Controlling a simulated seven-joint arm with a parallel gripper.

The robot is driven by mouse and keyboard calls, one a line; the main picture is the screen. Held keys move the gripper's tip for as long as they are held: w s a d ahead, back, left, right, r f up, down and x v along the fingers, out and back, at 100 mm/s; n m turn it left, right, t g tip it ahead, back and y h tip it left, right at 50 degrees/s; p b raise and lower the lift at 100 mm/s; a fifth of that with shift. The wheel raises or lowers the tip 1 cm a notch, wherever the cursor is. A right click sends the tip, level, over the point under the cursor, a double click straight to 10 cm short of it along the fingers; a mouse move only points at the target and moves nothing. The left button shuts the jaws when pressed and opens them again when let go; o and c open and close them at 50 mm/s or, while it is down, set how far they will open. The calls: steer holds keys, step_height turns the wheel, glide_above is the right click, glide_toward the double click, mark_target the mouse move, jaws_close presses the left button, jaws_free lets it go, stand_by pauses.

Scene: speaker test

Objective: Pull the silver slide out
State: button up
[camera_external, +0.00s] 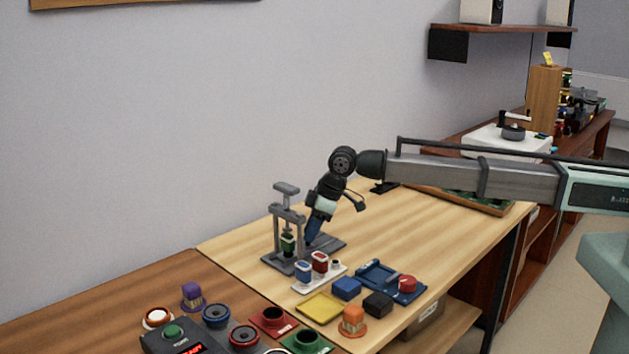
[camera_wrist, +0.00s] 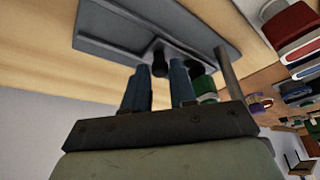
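A grey press-like fixture (camera_external: 290,215) with upright posts and a top handle stands on a grey base plate on the light wooden table. Its plate (camera_wrist: 110,28) fills the top of the wrist view. A dark knob (camera_wrist: 158,57) stands on the plate; I cannot tell whether it belongs to the silver slide. A green part (camera_external: 288,243) sits inside the fixture, and a green part also shows in the wrist view (camera_wrist: 205,88). My gripper (camera_external: 311,238) points down just right of the posts. Its blue fingers (camera_wrist: 159,75) are apart, with the knob beyond the gap; no contact is visible.
A white tray (camera_external: 305,285) with blue and red pieces is in front of the fixture. A blue tray (camera_external: 405,293), a yellow square (camera_external: 321,307) and several coloured parts lie nearer the front. The table behind and right of the fixture is mostly clear.

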jaws_close()
steer(key=w+d, duration=0.5)
steer(key=shift+w+d, duration=0.35)
steer(key=shift+o, duration=0.7)
jaws_free()
steer(key=shift+d, duration=0.1)
steer(key=shift+o, duration=1.4)
steer(key=v, duration=1.3)
steer(key=shift+r, duration=0.35)
